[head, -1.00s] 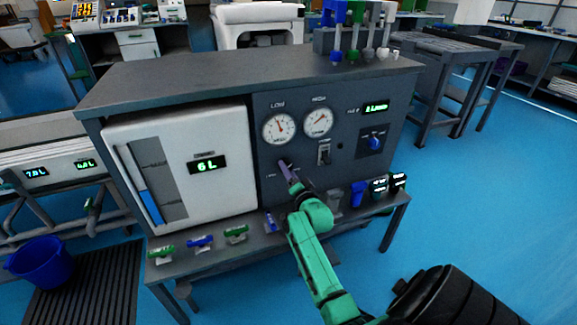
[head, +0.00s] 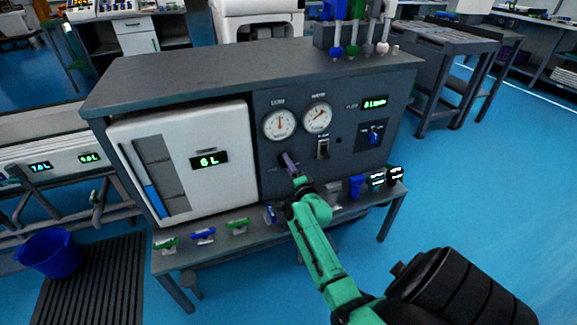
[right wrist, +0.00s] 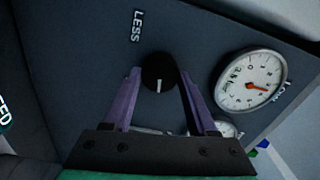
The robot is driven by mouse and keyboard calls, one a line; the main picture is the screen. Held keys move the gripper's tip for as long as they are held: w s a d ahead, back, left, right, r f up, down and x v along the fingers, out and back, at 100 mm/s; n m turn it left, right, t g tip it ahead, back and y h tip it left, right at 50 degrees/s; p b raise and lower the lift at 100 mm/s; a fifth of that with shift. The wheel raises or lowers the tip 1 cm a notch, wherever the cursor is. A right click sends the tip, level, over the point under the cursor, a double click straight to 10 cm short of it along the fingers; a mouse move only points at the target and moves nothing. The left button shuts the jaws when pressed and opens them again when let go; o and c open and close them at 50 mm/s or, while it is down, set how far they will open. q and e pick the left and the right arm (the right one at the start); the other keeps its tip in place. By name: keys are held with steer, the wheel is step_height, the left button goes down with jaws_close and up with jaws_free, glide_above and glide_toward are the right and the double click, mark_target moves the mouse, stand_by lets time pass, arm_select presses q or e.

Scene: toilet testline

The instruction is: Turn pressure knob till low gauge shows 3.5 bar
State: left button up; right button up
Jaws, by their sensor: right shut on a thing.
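The black pressure knob (right wrist: 158,72) with a white mark is between the purple fingers of my right gripper (right wrist: 157,75) in the right wrist view. The fingers are shut on it, one on each side. In the head view my right gripper (head: 287,158) is at the panel below the gauges, and the fingers mostly hide the knob. The low gauge (head: 279,124) is white with a red needle pointing about straight up; its exact reading is too small to tell. It also shows, turned, in the right wrist view (right wrist: 250,80). My left gripper is not in view.
The high gauge (head: 317,117) is right of the low one, with a switch (head: 323,148) below it. A blue knob (head: 373,136) sits further right. A white tank (head: 185,165) reading 6 L is on the left. Small valves stand along the bench's front ledge (head: 225,247).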

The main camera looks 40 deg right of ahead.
steer(key=o, duration=1.4)
steer(key=shift+c, duration=0.2)
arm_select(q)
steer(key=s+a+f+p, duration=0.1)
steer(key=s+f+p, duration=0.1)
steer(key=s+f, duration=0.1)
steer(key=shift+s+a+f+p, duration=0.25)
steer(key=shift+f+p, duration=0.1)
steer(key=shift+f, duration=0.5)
arm_select(e)
steer(key=v, duration=1.4)
steer(key=shift+s, duration=0.35)
steer(key=shift+a+f, duration=0.1)
steer(key=shift+a, duration=0.1)
